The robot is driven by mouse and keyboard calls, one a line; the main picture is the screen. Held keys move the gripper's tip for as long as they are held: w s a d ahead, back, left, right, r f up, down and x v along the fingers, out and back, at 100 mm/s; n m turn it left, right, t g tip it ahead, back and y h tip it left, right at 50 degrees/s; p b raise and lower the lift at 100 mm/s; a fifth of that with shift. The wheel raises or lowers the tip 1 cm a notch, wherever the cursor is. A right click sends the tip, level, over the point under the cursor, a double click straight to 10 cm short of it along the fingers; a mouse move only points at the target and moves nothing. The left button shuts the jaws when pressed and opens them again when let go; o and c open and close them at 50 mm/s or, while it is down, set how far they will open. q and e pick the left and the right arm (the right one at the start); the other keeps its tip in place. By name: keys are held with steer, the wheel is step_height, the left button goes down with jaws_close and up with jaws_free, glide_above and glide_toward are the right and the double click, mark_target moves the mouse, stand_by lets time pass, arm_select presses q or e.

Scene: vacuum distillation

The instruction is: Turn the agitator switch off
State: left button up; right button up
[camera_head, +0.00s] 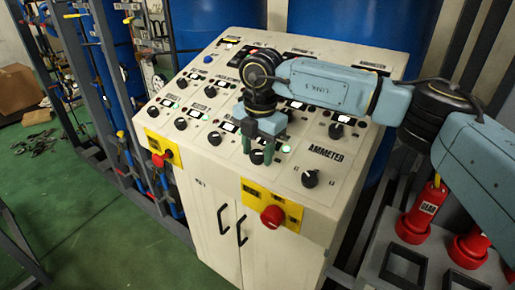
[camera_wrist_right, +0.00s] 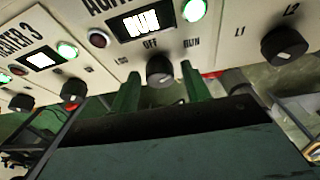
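The agitator switch (camera_wrist_right: 160,71) is a black round knob below a lit display in the right wrist view, with "OFF" and "RUN" printed above it. The green lamp (camera_wrist_right: 194,10) beside the display is lit; the red lamp (camera_wrist_right: 134,27) looks dark. My right gripper (camera_head: 255,146) is over the sloping control panel (camera_head: 333,165) in the head view. Its two green fingers are apart, one on each side of the knob in the wrist view; I cannot tell whether they touch it. The knob (camera_head: 257,158) shows partly behind the fingers in the head view. My left gripper is not in view.
Another knob (camera_wrist_right: 284,46) stands right of the switch, and a heater knob (camera_wrist_right: 73,91) stands left. A red emergency button (camera_head: 272,216) sits on the panel's front face. Red bottles (camera_head: 425,210) stand in a rack at right.

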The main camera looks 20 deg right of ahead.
steer(key=c, duration=0.8)
steer(key=shift+o, duration=0.2)
steer(key=shift+w+n, duration=0.1)
steer(key=shift+n, duration=0.3)
steer(key=n, duration=0.1)
steer(key=n+g+h, duration=0.1)
steer(key=n, duration=0.2)
steer(key=shift+w+a+n, duration=0.15)
steer(key=shift+a+n, duration=0.1)
steer(key=shift+n, duration=0.05)
steer(key=n+h, duration=0.1)
steer(key=n, duration=0.1)
steer(key=n+g+h, duration=0.1)
steer(key=n, duration=0.2)
steer(key=shift+a, duration=0.15)
steer(key=shift+n+h, duration=0.3)
steer(key=shift+n, duration=0.1)
steer(key=o, duration=1)
steer(key=shift+c, duration=0.2)
